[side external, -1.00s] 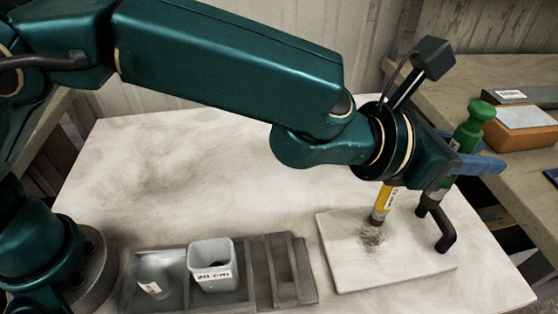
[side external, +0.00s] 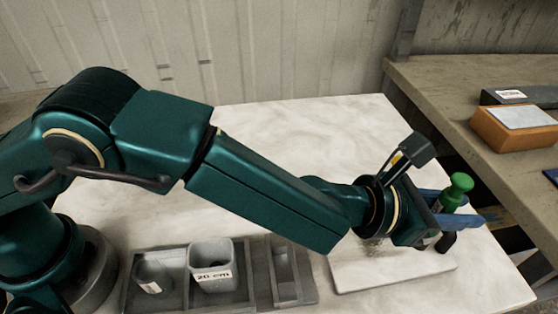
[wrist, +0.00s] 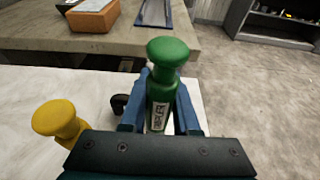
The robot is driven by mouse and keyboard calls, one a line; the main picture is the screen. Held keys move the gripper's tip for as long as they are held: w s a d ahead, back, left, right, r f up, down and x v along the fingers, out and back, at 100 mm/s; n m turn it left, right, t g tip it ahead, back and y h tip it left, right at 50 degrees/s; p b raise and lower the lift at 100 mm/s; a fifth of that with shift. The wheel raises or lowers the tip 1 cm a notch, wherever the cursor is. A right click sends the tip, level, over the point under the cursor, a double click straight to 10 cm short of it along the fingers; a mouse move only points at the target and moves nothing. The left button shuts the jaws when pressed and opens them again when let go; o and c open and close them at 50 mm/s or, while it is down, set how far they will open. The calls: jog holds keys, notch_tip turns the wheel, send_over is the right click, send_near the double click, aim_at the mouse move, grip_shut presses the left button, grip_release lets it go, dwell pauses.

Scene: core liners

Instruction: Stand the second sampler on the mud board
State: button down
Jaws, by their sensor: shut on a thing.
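The green sampler (side external: 452,194), with a round knob on top and a white label, is held upright or nearly so between the blue fingers of my gripper (side external: 461,216). In the wrist view the green sampler (wrist: 162,85) sits between both fingers (wrist: 160,112). It is over the far right part of the pale mud board (side external: 392,272).
A dark curved piece (wrist: 118,104) is close beside my left finger. A grey rack (side external: 255,290) with a "20 cm" cup (side external: 211,262) stands at the front. An orange-brown block (side external: 512,131) lies on the side bench (side external: 435,82). The back of the white table (side external: 310,125) is clear.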

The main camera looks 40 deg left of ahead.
jog(key=shift+f, duration=1.55)
jog(key=shift+f, duration=0.1)
jog(key=c, duration=0.7)
grip_release()
jog(key=shift+o, duration=0.2)
